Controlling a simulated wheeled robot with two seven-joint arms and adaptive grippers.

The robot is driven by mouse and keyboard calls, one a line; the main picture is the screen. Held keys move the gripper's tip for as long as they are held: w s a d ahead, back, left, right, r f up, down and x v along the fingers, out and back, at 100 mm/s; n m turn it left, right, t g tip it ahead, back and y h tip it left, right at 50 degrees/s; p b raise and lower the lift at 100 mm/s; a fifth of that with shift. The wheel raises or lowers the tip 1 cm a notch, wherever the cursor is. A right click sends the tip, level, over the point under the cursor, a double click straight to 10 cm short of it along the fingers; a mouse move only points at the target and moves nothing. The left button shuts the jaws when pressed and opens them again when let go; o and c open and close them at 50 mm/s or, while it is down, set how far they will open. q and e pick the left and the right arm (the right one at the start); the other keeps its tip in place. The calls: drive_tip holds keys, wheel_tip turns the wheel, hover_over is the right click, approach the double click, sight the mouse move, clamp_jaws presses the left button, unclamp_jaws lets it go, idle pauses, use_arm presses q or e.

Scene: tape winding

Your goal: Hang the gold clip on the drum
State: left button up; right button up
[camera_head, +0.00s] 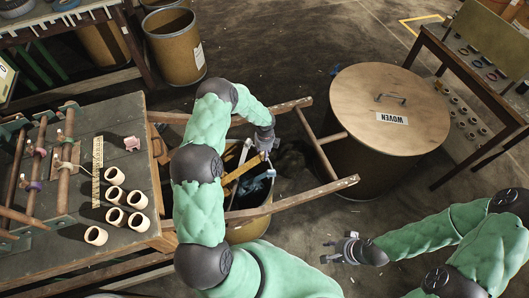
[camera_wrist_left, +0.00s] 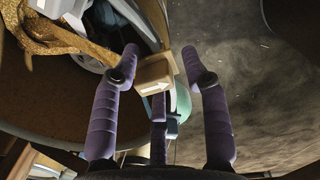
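An open brown drum (camera_head: 250,230) stands left of the middle in the head view, with gold and grey material inside. Its rim and inner wall (camera_wrist_left: 60,115) fill the left of the left wrist view. A tan-gold block-like clip (camera_wrist_left: 154,73) with a white arrow is at the drum's rim, between my left gripper's fingers (camera_wrist_left: 160,62). The fingers stand apart; the clip is close to the left finger, and contact is unclear. In the head view my left gripper (camera_head: 265,140) is over the drum's far side. My right gripper (camera_head: 335,250) is open and empty, right of the drum.
A wooden frame (camera_head: 320,190) surrounds the drum's area. A lidded drum marked WOVEN (camera_head: 375,95) stands to the right. The left workbench (camera_head: 130,235) holds several tan rings (camera_head: 115,217) and a rack of rods. Another open drum (camera_head: 172,50) stands behind. A table (camera_head: 465,65) is far right.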

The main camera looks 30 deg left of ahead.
use_arm(q)
drive_tip(key=shift+s+d, duration=0.1)
idle(0.3)
drive_tip(key=shift+r, duration=0.3)
wheel_tip(320, 180, up, 11)
drive_tip(key=shift+d, duration=0.1)
